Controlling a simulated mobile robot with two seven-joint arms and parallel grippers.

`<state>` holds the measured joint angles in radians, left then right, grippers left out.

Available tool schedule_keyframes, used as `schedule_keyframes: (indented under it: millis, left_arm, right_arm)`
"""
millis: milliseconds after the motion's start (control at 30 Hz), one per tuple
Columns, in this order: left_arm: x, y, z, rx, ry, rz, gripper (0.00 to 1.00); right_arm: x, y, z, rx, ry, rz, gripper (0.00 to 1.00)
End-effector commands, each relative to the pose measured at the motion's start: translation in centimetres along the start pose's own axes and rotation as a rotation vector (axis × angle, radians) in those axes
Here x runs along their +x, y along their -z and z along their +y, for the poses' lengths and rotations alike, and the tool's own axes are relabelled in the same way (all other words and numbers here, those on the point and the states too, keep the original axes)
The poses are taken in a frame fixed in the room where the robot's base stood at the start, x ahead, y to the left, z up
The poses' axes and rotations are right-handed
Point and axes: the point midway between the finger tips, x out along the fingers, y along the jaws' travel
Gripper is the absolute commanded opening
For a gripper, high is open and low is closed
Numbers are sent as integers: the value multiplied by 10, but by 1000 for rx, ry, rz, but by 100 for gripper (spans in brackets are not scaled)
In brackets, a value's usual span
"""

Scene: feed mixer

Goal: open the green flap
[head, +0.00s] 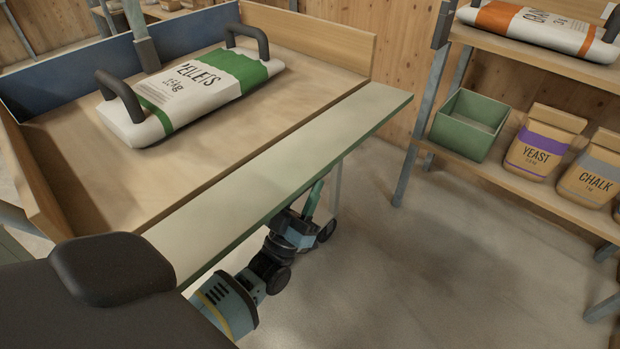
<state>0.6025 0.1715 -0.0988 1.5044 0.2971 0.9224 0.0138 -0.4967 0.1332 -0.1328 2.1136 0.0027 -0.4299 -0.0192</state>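The green flap (285,170) is a long pale-green board with a darker green edge along the front of the wooden tabletop. It lies about level with the top; I cannot tell whether it is fully raised. My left gripper (312,205) is below the flap's outer edge, near the middle of its length. A green bar-like part shows there beside a pale upright. The fingertips are not clear, so I cannot tell whether they are open or touch the flap. My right gripper is not in view.
A white and green pellets bag (190,93) lies on the tabletop (95,170) between dark handles. A shelf at right holds a green bin (469,125), a yeast bag (541,145) and a chalk bag (590,178). The floor (430,250) between is clear.

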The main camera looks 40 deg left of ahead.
Motion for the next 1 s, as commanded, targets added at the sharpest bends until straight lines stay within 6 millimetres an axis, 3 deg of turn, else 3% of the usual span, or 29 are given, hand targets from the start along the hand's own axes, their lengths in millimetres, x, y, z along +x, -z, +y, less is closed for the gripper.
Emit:
schedule_keyframes:
  millis: [200, 333, 1000]
  left_arm:
    - [-37, -1, 2, -2, -2, -2, 36]
    - [-51, -2, 2, -3, -3, -4, 36]
    - [-70, -2, 0, -4, -3, -6, 36]
  right_arm:
    - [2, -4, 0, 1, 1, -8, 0]
    - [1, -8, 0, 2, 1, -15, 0]
    - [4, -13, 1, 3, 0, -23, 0]
